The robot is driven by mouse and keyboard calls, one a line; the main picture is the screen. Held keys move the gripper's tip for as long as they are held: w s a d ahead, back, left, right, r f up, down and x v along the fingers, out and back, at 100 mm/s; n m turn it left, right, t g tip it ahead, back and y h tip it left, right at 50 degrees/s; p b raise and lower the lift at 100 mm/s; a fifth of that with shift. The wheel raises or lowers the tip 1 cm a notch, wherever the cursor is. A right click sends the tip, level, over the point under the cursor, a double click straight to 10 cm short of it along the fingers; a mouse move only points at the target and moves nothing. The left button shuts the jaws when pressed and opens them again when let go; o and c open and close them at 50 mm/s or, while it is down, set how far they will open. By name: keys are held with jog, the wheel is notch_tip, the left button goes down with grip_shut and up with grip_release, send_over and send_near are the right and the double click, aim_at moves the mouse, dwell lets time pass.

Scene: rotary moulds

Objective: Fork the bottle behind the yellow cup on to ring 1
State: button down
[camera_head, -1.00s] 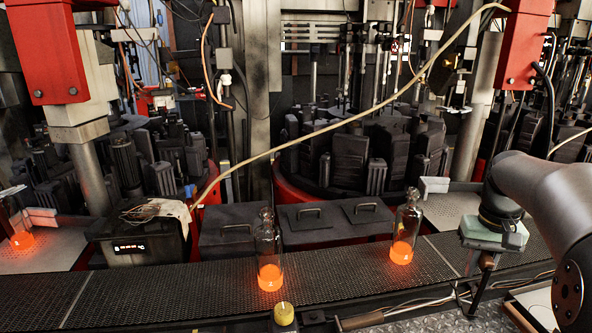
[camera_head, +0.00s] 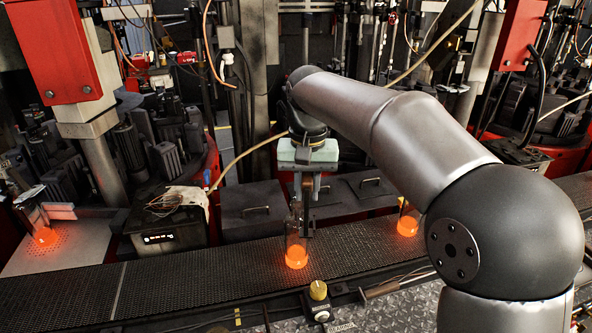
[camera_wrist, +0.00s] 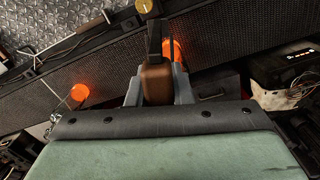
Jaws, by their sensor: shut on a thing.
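The clear bottle (camera_head: 296,246) with a glowing orange base stands upright at the conveyor belt, behind the yellow cup (camera_head: 318,290) at the belt's front edge. My gripper (camera_head: 303,205) is at the bottle's neck from above and behind, shut on it. In the wrist view the orange base (camera_wrist: 178,50) shows past the jaws, which hide much of the bottle, and the yellow cup (camera_wrist: 144,5) is at the top edge. I cannot tell whether the base touches the belt. No label for ring 1 is readable.
A second glowing bottle (camera_head: 407,224) stands on the belt to the right, partly behind my arm. Another glowing bottle (camera_head: 42,235) is on a perforated plate (camera_head: 65,252) at the far left. A black box (camera_head: 165,236) and dark handled lids (camera_head: 250,207) line the belt's back.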

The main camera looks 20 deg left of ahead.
jog(key=s+a, duration=0.1)
jog(key=a, duration=0.1)
jog(key=b, duration=0.2)
send_over(296, 211)
jog(key=s, duration=0.2)
jog(key=f, duration=0.4)
jog(key=shift+d, duration=0.35)
jog(key=shift+p, duration=0.4)
dwell(0.4)
jog(key=shift+w, duration=0.15)
jog(key=shift+w+a+p, duration=0.3)
jog(key=shift+w+p, duration=0.3)
jog(key=shift+w, duration=0.2)
jog(key=shift+w+a, duration=0.3)
jog(key=shift+w, duration=0.55)
jog(key=shift+w+a, duration=0.25)
jog(key=shift+w, duration=0.65)
jog(key=shift+w+a, duration=0.3)
jog(key=shift+w, duration=0.55)
